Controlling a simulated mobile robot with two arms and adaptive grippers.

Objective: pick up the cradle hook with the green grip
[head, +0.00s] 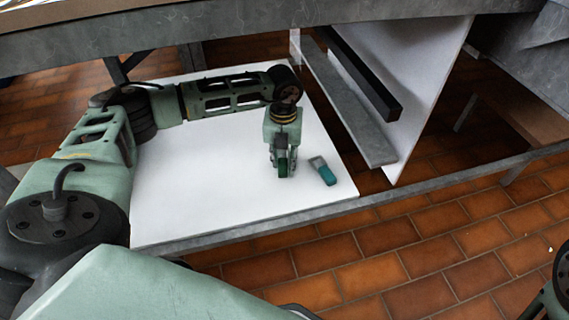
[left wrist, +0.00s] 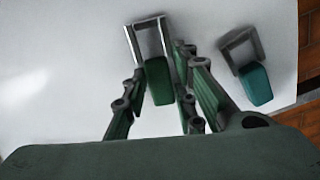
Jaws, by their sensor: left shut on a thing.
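The cradle hook with the green grip (left wrist: 158,82) shows in the left wrist view as a squared metal frame on a dark green handle. It is between the fingers of my left gripper (left wrist: 155,92), which is shut on its grip. In the head view the left gripper (head: 283,165) points down at the white board, and the green grip (head: 283,169) shows between its fingers. A similar hook with a teal grip (head: 323,172) lies just right of it on the board, apart from the gripper; it also shows in the left wrist view (left wrist: 255,84).
The white board (head: 210,210) is mostly clear around the hooks. A grey metal rail (head: 345,205) runs along its front edge. To the right stand a grey bar (head: 350,115), a black bar (head: 360,75) and an upright white panel (head: 430,80). A grey beam crosses above.

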